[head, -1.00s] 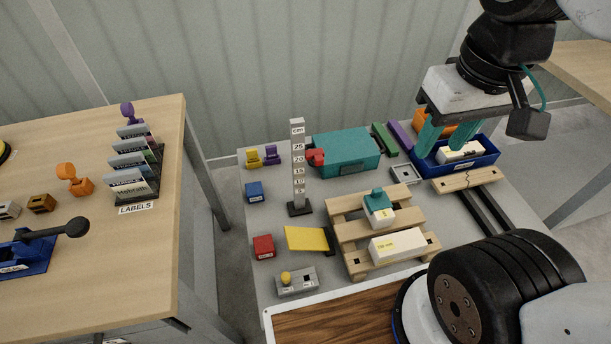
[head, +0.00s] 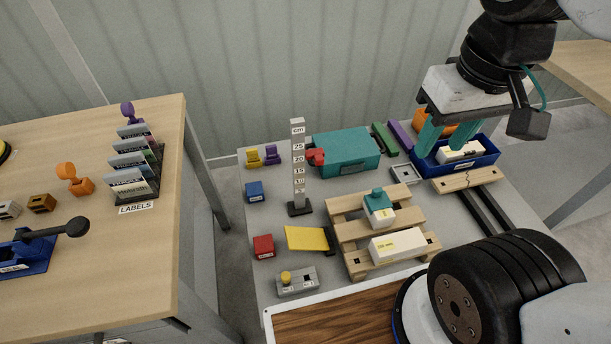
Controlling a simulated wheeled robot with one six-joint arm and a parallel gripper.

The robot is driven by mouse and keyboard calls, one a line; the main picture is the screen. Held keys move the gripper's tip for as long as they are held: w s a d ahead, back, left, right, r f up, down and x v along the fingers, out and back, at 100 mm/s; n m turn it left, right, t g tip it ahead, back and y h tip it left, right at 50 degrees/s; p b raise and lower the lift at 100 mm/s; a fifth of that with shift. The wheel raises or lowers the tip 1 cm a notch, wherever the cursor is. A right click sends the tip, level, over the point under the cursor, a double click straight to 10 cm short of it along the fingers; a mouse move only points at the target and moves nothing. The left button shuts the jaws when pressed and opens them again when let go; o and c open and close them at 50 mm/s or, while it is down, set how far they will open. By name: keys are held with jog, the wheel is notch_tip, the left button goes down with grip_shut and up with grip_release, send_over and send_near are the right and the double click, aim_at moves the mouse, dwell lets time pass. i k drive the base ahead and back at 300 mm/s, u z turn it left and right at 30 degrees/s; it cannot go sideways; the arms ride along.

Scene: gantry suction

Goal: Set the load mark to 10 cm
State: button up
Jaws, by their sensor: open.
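An upright grey measuring post (head: 298,170) stands on a dark base, with a "cm" label on top and number labels from 25 downward. A red piece (head: 316,157) sits at the post's right side, level with the 20 label; it looks like the load mark, though I cannot tell exactly how it joins the post. My gripper (head: 446,138) is at the upper right, over the blue tray and well to the right of the post. Its teal fingers point down and are open. I see nothing held between them.
A teal box (head: 348,152) stands right behind the red piece. A blue tray (head: 484,163) with a white block lies under my gripper. A wooden pallet (head: 352,228) with two white blocks is to the front right. A yellow ramp (head: 306,238) lies in front of the post.

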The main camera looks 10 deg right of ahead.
aim_at(318, 154)
jog(key=k, duration=1)
jog(key=u, duration=0.45)
jog(key=i, duration=0.7)
jog(key=z, duration=1.5)
